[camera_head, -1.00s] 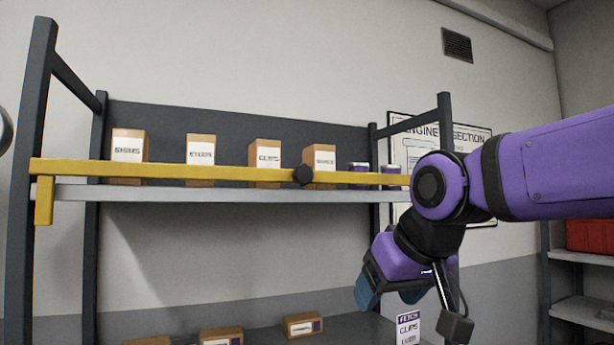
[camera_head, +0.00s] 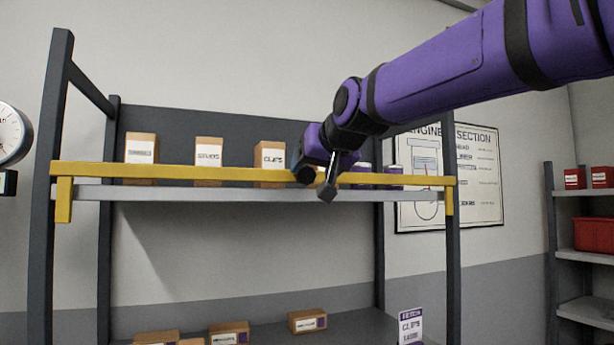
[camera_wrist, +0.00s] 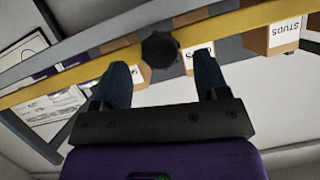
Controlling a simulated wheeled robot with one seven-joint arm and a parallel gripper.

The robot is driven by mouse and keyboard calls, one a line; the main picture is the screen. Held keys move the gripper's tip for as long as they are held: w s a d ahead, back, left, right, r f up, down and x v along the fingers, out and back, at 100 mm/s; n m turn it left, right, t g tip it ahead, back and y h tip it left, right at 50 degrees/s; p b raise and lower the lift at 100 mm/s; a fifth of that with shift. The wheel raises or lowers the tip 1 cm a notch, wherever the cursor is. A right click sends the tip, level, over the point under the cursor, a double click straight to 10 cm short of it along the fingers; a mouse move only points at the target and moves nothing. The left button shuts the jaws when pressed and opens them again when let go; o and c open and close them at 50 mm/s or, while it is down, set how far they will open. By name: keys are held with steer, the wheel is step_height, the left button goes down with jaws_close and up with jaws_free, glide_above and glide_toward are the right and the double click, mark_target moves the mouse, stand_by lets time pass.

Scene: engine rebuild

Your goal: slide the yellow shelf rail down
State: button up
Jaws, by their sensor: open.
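The yellow shelf rail (camera_head: 190,172) runs level across the front of the upper shelf, with a bent-down end at each side. It also crosses the wrist view (camera_wrist: 230,25) at a slant. A dark round knob (camera_wrist: 160,48) sits on the rail; in the head view it is mostly hidden by my gripper. My gripper (camera_head: 308,172) is at the knob, right of the rail's middle. In the wrist view my gripper (camera_wrist: 163,72) is open, its two fingers apart with the knob showing between and just beyond their tips. I cannot tell whether they touch it.
Labelled boxes stand on the upper shelf behind the rail, including a CLIPS box (camera_head: 270,165) and a STUDS box (camera_head: 209,163). Small boxes (camera_head: 308,321) lie on the lower shelf. Dark uprights (camera_head: 48,200) flank the rack. The space between shelves looks clear.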

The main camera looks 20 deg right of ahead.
mark_target(307, 174)
steer(key=shift+x, duration=2)
jaws_close()
step_height(307, 174, down, 7)
steer(key=shift+r, duration=0.15)
jaws_free()
steer(key=shift+r, duration=0.1)
steer(key=shift+s, duration=0.1)
